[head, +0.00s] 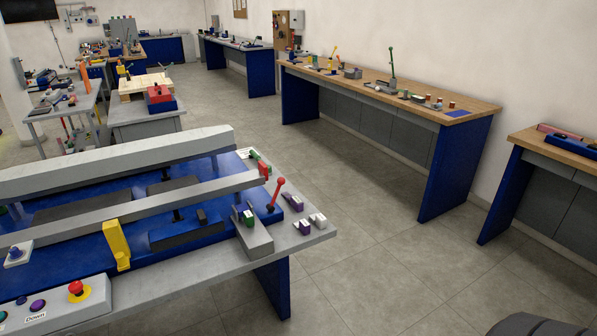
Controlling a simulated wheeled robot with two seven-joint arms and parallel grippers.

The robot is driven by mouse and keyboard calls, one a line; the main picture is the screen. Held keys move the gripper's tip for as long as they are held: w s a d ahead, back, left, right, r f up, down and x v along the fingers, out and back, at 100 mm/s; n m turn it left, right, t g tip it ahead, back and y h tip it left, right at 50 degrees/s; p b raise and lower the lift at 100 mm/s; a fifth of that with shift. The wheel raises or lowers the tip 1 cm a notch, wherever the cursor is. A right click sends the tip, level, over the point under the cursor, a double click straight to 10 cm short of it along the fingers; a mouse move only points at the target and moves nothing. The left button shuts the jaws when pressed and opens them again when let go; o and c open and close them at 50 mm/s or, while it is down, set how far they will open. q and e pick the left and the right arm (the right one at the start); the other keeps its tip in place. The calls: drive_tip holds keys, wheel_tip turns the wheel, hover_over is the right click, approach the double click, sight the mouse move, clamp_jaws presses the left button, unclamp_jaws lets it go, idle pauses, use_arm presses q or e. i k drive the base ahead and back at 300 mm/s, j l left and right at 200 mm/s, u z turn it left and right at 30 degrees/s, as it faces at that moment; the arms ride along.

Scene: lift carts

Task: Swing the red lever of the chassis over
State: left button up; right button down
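The red lever (276,195) has a round knob on top and stands at the right end of the blue chassis (100,220) on the near workbench. Its shaft leans a little to the right, with the knob up. Its foot is on the blue surface, beside a grey block with a green part (250,226). Neither of my grippers shows in the head view, and nothing touches the lever.
Long grey beams (130,220) run above the chassis, and a yellow bracket (117,245) stands at its front. A control box (45,308) with a red button sits front left. Small purple and grey parts (305,226) lie right of the lever. Open floor (370,230) separates the benches.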

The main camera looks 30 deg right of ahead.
sight(281, 180)
drive_tip(key=z, duration=0.95)
drive_tip(key=i+l+z, duration=0.55)
drive_tip(key=i+z, duration=0.25)
drive_tip(key=k, duration=0.1)
